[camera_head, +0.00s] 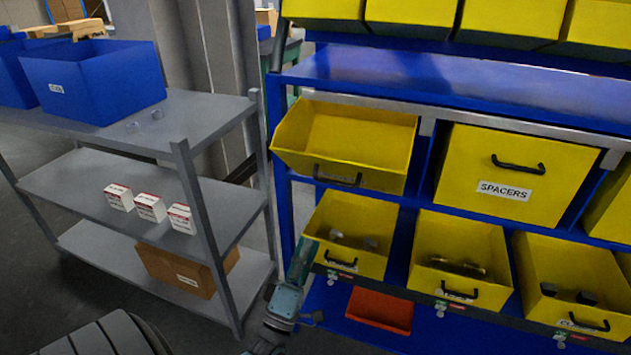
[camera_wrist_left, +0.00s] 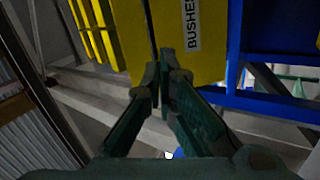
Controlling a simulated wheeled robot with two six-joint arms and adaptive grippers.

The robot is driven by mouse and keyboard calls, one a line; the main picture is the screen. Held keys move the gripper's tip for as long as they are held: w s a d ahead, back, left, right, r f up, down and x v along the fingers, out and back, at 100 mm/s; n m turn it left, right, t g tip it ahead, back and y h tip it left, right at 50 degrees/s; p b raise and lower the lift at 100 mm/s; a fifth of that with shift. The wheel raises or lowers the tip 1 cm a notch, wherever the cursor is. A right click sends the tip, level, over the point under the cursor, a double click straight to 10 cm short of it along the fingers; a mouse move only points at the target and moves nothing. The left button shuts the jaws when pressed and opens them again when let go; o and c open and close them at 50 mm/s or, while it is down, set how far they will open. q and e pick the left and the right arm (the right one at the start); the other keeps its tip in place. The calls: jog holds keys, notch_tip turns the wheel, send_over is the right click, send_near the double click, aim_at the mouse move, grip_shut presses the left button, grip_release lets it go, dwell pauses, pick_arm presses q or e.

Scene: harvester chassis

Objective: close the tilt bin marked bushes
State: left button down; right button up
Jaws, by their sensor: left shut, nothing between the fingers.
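In the left wrist view, a yellow bin front (camera_wrist_left: 206,62) carries a sideways label reading BUSHES (camera_wrist_left: 193,22). My left gripper (camera_head: 306,245) is below the tipped bin, by the left side of the lower left bin. In the wrist view its fingertips (camera_wrist_left: 165,77) are together and empty, in front of the yellow bin. Whether they touch it is unclear.
A closed bin marked SPACERS (camera_head: 517,175) is right of the tipped bin. Open yellow bins (camera_head: 462,243) with parts stand below. A red tray (camera_head: 380,309) lies under them. A grey shelf (camera_head: 90,188) with boxes stands left, with a gap between it and the rack.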

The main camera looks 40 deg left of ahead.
aim_at(320, 159)
pick_arm(q)
jog(key=w+a+r+n+p, duration=0.1)
jog(key=w+r, duration=0.1)
jog(key=r, duration=0.2)
jog(key=w+a+r+n+t+y+p, duration=0.1)
jog(key=w+r, duration=0.2)
jog(key=r, duration=0.2)
jog(key=w+a+r+n+y+p, duration=0.1)
jog(key=w+a+r+p, duration=0.1)
jog(key=w+r, duration=0.1)
jog(key=shift+w+r, duration=0.1)
jog(key=shift+r, duration=0.75)
jog(key=shift+w, duration=0.1)
jog(key=shift+r, duration=0.1)
